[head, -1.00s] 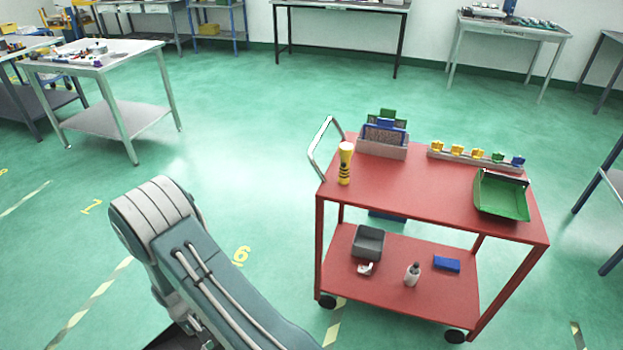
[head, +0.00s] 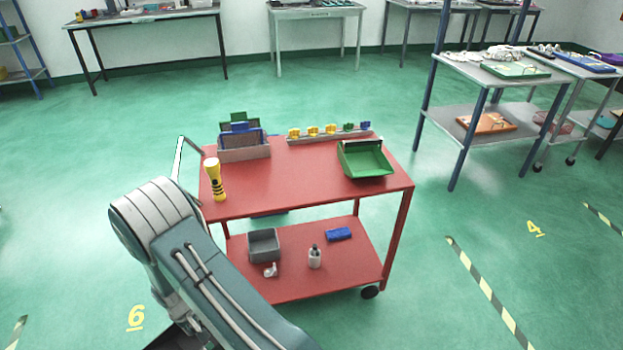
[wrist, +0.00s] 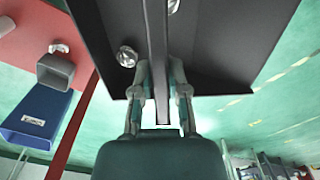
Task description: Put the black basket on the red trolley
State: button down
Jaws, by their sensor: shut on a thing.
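The red trolley (head: 300,187) stands ahead of me in the head view, with a top deck and a lower shelf. The black basket (wrist: 225,45) fills the upper part of the wrist view, with shiny metal pieces inside. My gripper (wrist: 162,95) is shut on the basket's upright middle bar or handle. The basket and my gripper do not show in the head view, where only my arm is seen.
On the trolley top are a yellow-black torch (head: 214,180), a card holder (head: 243,152), a row of coloured clips (head: 330,136) and a green tray (head: 364,162). The middle and front of the top are clear. A grey bin (head: 263,245) and bottle (head: 314,257) are below.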

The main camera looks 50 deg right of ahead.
aim_at(270, 177)
jog(key=z, duration=1.05)
